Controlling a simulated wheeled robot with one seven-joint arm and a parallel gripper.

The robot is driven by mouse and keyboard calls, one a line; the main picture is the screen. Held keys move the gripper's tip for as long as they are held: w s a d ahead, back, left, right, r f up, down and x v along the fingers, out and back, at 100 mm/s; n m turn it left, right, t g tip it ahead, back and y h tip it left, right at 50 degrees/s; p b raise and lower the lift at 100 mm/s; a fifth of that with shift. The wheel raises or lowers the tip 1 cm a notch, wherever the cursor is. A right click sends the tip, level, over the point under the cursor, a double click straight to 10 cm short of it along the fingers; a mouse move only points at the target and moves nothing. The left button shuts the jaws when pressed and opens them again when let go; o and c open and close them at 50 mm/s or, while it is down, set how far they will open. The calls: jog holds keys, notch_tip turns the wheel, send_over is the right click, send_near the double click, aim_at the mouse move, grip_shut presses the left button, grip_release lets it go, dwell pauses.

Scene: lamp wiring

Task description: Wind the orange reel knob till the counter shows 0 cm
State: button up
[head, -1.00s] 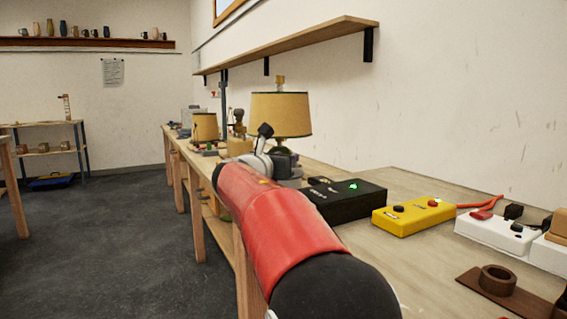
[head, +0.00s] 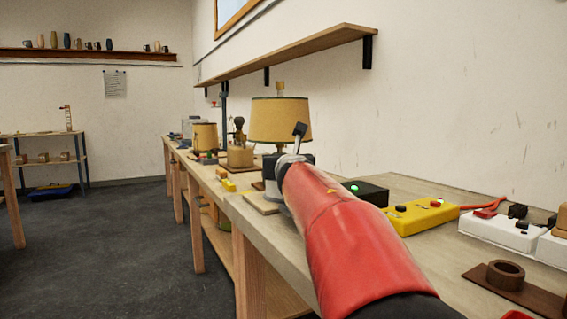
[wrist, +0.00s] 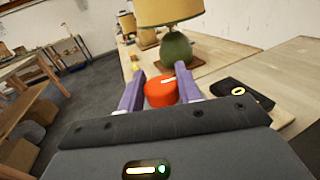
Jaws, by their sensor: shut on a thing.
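The orange reel knob (wrist: 160,92) shows in the wrist view as a round orange cap with a pale mark on top. My gripper (wrist: 159,78) has its two purple fingers on either side of the knob and is shut on it. In the head view my red arm reaches forward along the bench and hides the knob and the fingers. I cannot see a counter reading in either view.
A lamp with a tan shade (head: 280,121) and green base (wrist: 177,50) stands just beyond the knob. A black box with a green light (head: 367,193), a yellow box (head: 420,215) and a white power strip (head: 503,232) lie on the bench to the right.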

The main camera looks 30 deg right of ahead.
jog(key=shift+n+t+y+b, duration=0.3)
jog(key=shift+n+y, duration=0.7)
jog(key=shift+y, duration=0.5)
jog(key=o, duration=1)
jog(key=shift+c, duration=0.2)
jog(key=s+a, duration=0.1)
jog(key=s, duration=0.6)
jog(key=shift+s, duration=0.35)
jog(key=shift+a, duration=0.1)
